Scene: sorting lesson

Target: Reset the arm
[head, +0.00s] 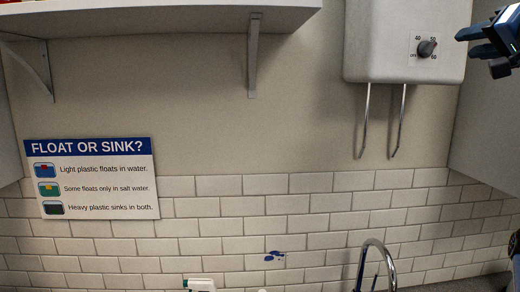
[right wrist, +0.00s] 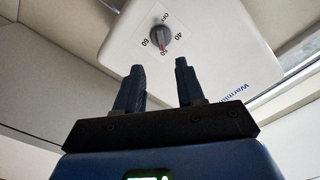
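My right gripper (head: 472,34) is at the top right of the head view, beside the white water heater (head: 385,72). Its fingertips point left toward the heater's dark dial (head: 427,48), with a visible gap to it. In the right wrist view the two fingers of my right gripper (right wrist: 160,68) stand apart with nothing between them. The dial (right wrist: 159,36) shows beyond them, its pointer near the 50 mark. My left gripper is in neither view.
Two metal pipes (head: 365,122) hang below the heater. A curved faucet (head: 377,246) rises at the bottom. A bracketed shelf (head: 160,20) is at upper left, above a FLOAT OR SINK poster (head: 90,215). A white-and-green item (head: 199,285) shows at the bottom edge.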

